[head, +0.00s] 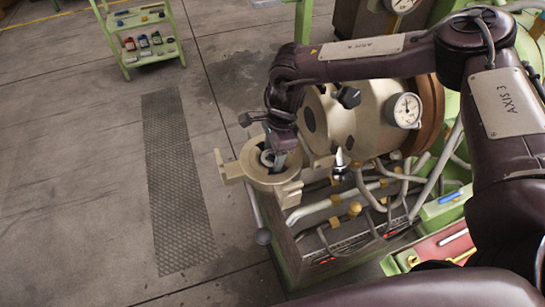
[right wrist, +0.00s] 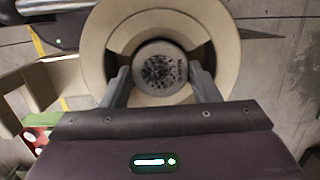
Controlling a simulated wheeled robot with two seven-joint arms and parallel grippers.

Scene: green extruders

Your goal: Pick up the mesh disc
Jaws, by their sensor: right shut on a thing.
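The mesh disc (right wrist: 161,68) is a round grey piece with a dark speckled middle. It sits in the opening of a beige ring-shaped housing (right wrist: 98,40). My right gripper (right wrist: 163,84) has a finger on each side of the disc and is shut on it. In the head view my right gripper (head: 277,160) reaches down into the beige housing (head: 256,178), and only part of the disc (head: 267,158) shows beside the fingers. I cannot tell whether the disc still touches the housing. My left gripper is not in view.
A beige machine barrel with a pressure gauge (head: 407,110) stands right beside my right gripper. A green shelf cart (head: 147,40) stands far back. The floor at left is open.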

